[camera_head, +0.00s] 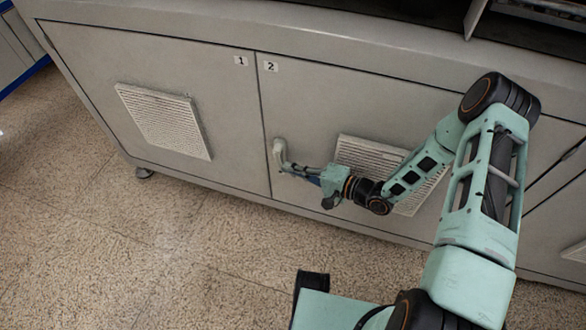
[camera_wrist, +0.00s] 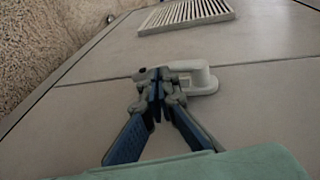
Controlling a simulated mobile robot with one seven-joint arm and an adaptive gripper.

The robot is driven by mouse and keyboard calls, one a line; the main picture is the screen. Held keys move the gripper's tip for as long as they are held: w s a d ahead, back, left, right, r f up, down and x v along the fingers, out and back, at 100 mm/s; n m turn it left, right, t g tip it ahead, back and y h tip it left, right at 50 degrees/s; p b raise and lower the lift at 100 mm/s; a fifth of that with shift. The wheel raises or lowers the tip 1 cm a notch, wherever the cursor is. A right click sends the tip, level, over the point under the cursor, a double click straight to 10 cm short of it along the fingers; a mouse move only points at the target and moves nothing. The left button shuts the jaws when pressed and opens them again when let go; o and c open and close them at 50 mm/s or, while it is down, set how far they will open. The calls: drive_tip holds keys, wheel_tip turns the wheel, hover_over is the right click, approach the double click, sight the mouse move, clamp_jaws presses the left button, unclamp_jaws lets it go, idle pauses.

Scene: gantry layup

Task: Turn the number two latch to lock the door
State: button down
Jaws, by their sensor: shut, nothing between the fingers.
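The number two latch (camera_head: 279,150) is a small pale handle on the number two door (camera_head: 310,105), just right of the seam between the two doors. In the wrist view the latch (camera_wrist: 203,78) sticks out from the door face. My gripper (camera_head: 284,167) is at the lower end of the latch. In the wrist view my gripper's fingertips (camera_wrist: 157,76) are closed together, with nothing between them. They are beside the left end of the latch and overlap it in the picture; I cannot tell whether they touch it. The fingers hide part of the latch.
The number one door (camera_head: 215,85) is to the left, with a white louvred vent (camera_head: 163,120). Another vent (camera_head: 365,157) on the number two door is partly behind my arm. The speckled floor (camera_head: 120,240) in front is clear at the left. A cabinet foot (camera_head: 144,173) shows below.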

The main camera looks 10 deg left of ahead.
drive_tip(key=a+b, duration=0.1)
drive_tip(key=f+y+b, duration=0.1)
drive_tip(key=shift+w+a+b, duration=0.15)
drive_tip(key=shift+a+b, duration=0.25)
idle(0.3)
